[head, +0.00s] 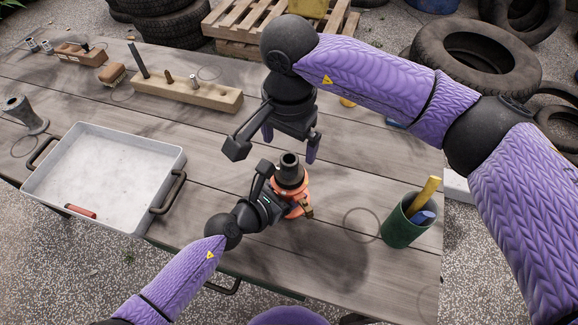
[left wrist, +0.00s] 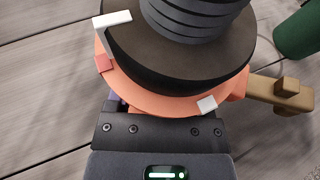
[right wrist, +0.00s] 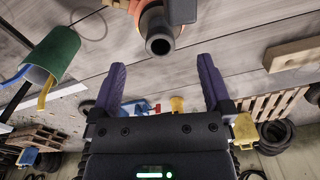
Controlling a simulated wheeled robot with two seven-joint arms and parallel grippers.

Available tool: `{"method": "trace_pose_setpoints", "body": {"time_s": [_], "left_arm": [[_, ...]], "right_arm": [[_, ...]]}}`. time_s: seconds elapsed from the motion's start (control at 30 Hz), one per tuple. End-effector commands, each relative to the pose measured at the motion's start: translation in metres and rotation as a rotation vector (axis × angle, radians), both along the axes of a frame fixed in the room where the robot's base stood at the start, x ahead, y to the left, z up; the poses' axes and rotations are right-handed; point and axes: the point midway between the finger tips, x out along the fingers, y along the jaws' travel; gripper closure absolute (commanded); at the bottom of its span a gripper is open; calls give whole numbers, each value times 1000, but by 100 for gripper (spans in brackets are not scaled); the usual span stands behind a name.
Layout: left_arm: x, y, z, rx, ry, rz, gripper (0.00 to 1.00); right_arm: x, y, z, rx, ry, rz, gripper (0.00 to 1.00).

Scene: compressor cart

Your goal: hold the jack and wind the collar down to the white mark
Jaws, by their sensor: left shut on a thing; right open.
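The jack (head: 297,208) stands upright on the table, with an orange body and a dark screw. In the left wrist view its wide dark collar (left wrist: 213,65) sits over the orange body (left wrist: 150,100). A white L-shaped piece (left wrist: 113,19) reaches over the collar's rim, and a white block (left wrist: 207,105) is on the orange edge. I cannot tell which is the mark. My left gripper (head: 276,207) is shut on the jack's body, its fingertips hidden. My right gripper (head: 290,142) is open and empty above the jack, fingers apart from it; the right wrist view shows the hollow screw top (right wrist: 159,46).
A grey tray (head: 70,150) with a red-handled item lies left. A green cup (head: 402,228) with yellow and blue items stands right. A wooden block with pegs (head: 190,92) lies at the back. Bare planks surround the jack; tyres and a pallet are beyond the table.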

Motion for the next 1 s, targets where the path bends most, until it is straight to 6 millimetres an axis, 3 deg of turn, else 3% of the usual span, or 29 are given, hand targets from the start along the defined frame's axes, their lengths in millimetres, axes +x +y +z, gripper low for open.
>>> {"method": "trace_pose_setpoints", "body": {"time_s": [0.1, 0.3, 0.67, 1.0], "left_arm": [[0, 0, 0, 0, -1, 1, 100], [0, 0, 0, 0, -2, 1, 100], [0, 0, 0, 0, -2, 1, 100], [0, 0, 0, 0, -2, 1, 100]], "right_arm": [[-1, 0, -33, -1, 6, -2, 0], [-1, 0, -73, 0, 4, -3, 0], [0, 0, -84, 0, 0, -2, 0], [0, 0, -83, 0, 0, -3, 70]]}}
